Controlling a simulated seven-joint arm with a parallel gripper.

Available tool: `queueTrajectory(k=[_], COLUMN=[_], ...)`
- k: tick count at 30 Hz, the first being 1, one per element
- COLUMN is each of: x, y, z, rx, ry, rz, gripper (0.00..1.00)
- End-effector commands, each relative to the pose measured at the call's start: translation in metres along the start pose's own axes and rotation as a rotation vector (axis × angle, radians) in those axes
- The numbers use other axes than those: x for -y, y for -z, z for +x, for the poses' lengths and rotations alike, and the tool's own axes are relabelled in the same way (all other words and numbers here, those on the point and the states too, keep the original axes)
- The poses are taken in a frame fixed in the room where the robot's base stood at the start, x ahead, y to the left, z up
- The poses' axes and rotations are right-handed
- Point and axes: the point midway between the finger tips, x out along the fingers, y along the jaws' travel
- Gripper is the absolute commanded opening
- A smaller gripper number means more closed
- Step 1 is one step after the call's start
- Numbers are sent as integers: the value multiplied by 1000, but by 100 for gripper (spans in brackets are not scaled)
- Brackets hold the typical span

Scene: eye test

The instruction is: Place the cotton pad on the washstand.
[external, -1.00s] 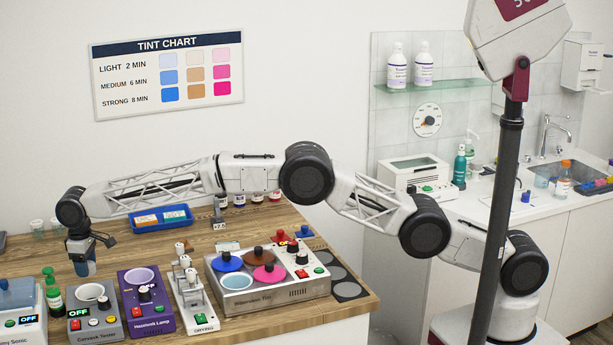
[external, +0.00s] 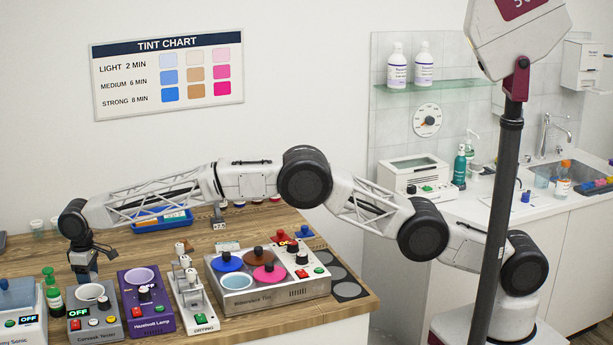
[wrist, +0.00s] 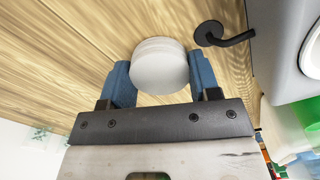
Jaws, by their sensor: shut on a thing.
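My gripper (external: 86,279) is low over the wooden table at the left of the external view, just behind the grey tester device. In the wrist view, the two blue fingers (wrist: 160,84) are shut on the cotton pad (wrist: 160,62), a round white piece held between them. The pad cannot be made out in the external view. The washstand (external: 547,209) is the white counter at the right, with a sink and tap, far from my gripper.
A grey tester (external: 96,327), a purple lamp device (external: 151,318) and a drying stand (external: 192,302) line the table's front. A green bottle (external: 54,300) stands left of my gripper. A black hooked piece (wrist: 225,37) lies close to the pad. A dark pole (external: 503,180) stands before the washstand.

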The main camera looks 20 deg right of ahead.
Motion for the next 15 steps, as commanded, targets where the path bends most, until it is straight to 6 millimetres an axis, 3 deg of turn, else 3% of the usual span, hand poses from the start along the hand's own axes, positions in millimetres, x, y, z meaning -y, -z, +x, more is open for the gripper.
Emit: queueTrajectory(k=[6, 7, 9, 11, 15], x=[0, 0, 0, 0, 0], y=[0, 0, 0, 0, 0], z=[3, 3, 3, 3, 3], rx=[1, 0, 0, 0, 0], ry=[0, 0, 0, 0, 0], rz=[0, 0, 0, 0, 0], gripper=[35, 61, 72, 81, 82])
